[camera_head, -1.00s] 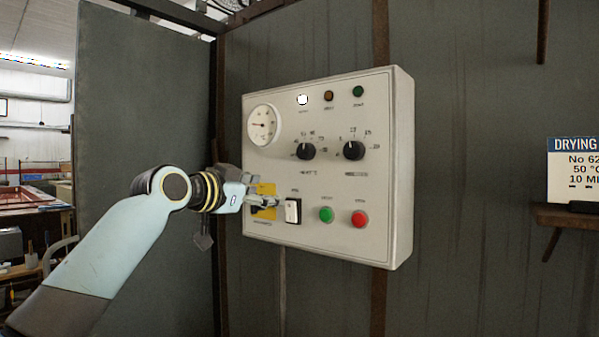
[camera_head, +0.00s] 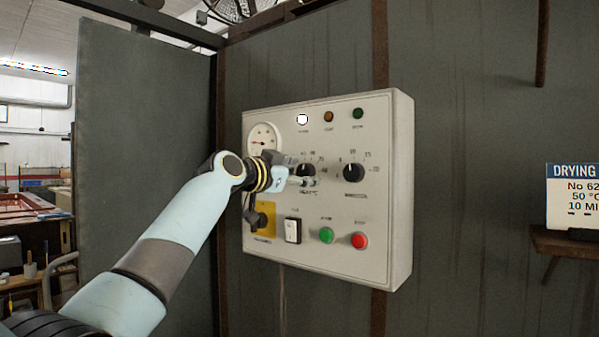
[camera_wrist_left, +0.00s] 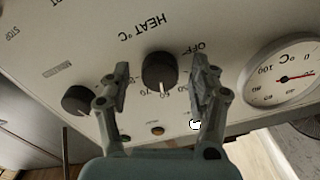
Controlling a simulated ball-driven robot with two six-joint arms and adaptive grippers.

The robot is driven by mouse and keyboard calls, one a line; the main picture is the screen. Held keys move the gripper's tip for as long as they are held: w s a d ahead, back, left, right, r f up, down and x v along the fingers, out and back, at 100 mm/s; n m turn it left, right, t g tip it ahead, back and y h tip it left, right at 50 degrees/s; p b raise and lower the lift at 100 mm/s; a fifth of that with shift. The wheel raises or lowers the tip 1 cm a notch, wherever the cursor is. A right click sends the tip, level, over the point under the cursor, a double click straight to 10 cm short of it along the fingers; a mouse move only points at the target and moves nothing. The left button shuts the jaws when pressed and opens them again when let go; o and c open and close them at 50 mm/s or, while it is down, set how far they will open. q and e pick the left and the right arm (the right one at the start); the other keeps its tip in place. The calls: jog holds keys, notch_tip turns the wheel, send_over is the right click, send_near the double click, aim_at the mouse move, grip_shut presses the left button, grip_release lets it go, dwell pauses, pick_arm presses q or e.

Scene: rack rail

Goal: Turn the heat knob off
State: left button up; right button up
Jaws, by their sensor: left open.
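The heat knob (camera_head: 306,169) is a round black knob on the left of the control panel (camera_head: 285,205), below the lamps. In the left wrist view, which is upside down, the heat knob (camera_wrist_left: 159,70) sits between the fingers of my left gripper (camera_wrist_left: 161,78). The fingers are open, one on each side, with gaps visible. The knob's white pointer line faces the printed numbers near 60 and 70, away from the OFF mark (camera_wrist_left: 196,47). In the head view my left gripper (camera_head: 304,181) covers part of the knob. My right gripper is not in view.
A second black knob (camera_head: 353,173) is to the right. A dial gauge (camera_head: 263,138) is at upper left. Below are a black handle on a yellow plate (camera_head: 265,219), a white rocker switch (camera_head: 293,231), and green (camera_head: 326,235) and red (camera_head: 359,241) buttons.

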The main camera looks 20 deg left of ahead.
pick_arm(q)
jog(key=c, duration=1.2)
jog(key=shift+o, duration=0.2)
